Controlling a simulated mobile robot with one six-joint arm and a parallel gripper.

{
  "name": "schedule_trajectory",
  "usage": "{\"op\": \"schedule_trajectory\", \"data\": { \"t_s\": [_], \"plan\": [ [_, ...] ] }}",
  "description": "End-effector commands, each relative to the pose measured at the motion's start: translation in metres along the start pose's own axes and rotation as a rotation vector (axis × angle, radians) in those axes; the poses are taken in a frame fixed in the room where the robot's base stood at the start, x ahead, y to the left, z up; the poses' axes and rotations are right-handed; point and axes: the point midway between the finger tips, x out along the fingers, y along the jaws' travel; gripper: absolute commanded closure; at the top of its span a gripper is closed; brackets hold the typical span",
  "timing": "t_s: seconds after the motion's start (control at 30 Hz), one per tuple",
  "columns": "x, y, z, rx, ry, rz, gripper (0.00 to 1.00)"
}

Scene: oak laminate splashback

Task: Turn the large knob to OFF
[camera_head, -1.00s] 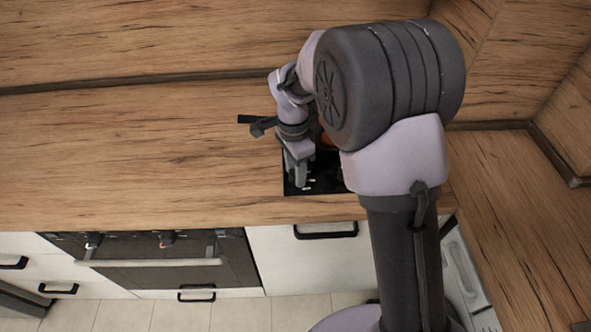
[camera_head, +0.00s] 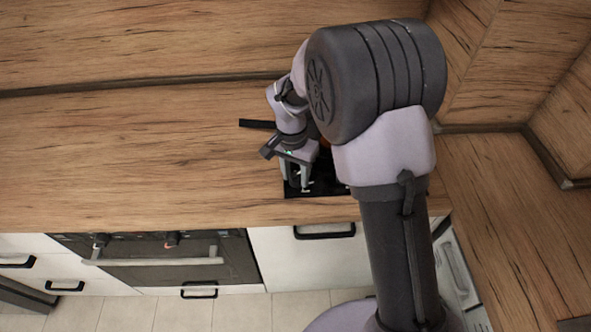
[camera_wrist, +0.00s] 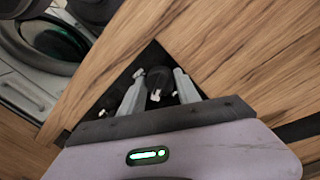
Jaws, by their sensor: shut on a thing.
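A black panel (camera_head: 335,191) is set in the wooden countertop, partly hidden by my arm. My gripper (camera_head: 296,184) points down over its front left part. In the wrist view, a dark round knob (camera_wrist: 157,80) with a small white mark stands between the two grey fingers of my gripper (camera_wrist: 158,92). The fingers are shut on its sides. The panel (camera_wrist: 152,52) shows as a dark corner around it. In the head view the knob is hidden by the gripper, and no OFF lettering is legible in either view.
A black bar (camera_head: 256,124) lies on the countertop (camera_head: 130,165) left of my wrist. An oven (camera_head: 150,262) with a long handle and small knobs is below the front edge. A wooden splashback (camera_head: 150,40) runs behind. The countertop's left side is clear.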

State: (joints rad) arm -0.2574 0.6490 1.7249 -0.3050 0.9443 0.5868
Motion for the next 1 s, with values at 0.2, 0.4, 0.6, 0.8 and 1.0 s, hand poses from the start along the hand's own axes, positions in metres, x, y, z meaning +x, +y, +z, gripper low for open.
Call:
{"op": "schedule_trajectory", "data": {
  "t_s": [0.2, 0.4, 0.6, 0.8, 1.0],
  "plan": [
    [-0.0022, 0.0009, 0.0004, -0.202, 0.011, 0.000, 1.00],
    [-0.0024, 0.0017, 0.0005, -0.390, 0.022, 0.000, 1.00],
    [-0.0021, 0.0024, 0.0003, -0.581, 0.033, 0.000, 1.00],
    [-0.0019, 0.0033, 0.0001, -0.763, 0.043, 0.000, 1.00],
    [-0.0018, 0.0037, -0.0005, -0.920, 0.053, 0.000, 1.00]
  ]
}}
